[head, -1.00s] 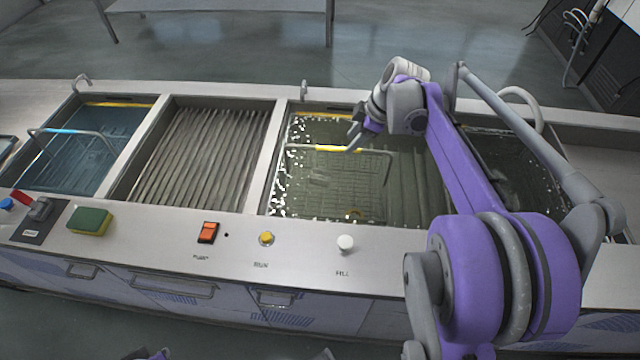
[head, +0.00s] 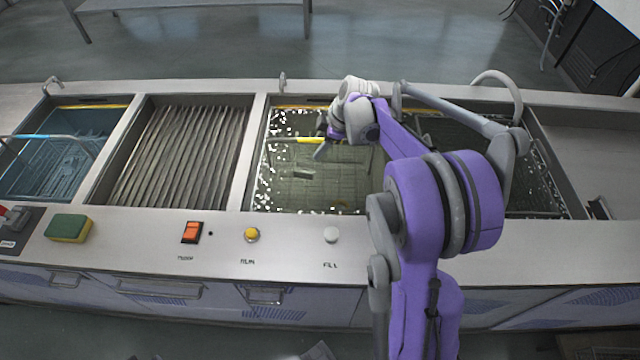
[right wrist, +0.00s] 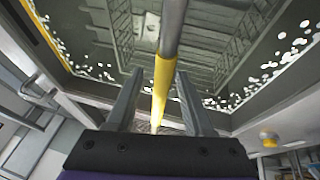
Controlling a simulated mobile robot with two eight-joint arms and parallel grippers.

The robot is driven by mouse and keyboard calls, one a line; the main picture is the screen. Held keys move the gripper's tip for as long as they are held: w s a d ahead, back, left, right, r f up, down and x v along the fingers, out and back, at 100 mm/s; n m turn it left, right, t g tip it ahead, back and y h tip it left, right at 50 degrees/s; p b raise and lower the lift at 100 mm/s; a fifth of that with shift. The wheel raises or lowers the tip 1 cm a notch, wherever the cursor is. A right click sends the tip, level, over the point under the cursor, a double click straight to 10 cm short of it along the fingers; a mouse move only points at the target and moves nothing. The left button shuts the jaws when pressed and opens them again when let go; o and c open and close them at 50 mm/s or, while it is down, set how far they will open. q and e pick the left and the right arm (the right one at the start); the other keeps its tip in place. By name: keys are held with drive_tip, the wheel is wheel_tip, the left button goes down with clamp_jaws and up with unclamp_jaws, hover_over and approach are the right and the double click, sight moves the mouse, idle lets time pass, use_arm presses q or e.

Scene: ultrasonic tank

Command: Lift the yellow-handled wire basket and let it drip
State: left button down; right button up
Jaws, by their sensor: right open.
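The wire basket (head: 290,190) sits in the water of the middle tank (head: 248,165), its wire mesh seen through the surface. Its handle bar stands above the water, with a yellow grip (head: 308,141) in the middle. My right gripper (head: 324,146) is at the right end of this grip. In the right wrist view the yellow grip (right wrist: 161,88) runs between the two open fingers of my right gripper (right wrist: 160,98). I cannot tell whether either finger touches it. My right arm hides the right part of the basket. My left gripper is not in view.
A blue-handled basket (head: 42,136) sits in the left tank. A ribbed drain bay (head: 180,150) lies between the two tanks. The front ledge carries a green and yellow sponge (head: 68,228), an orange switch (head: 191,232), a yellow knob (head: 251,235) and a white knob (head: 331,235).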

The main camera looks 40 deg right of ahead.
drive_tip(key=shift+w+f, duration=0.2)
drive_tip(key=shift+f, duration=0.2)
drive_tip(key=shift+c, duration=0.2)
clamp_jaws()
drive_tip(key=shift+r, duration=0.1)
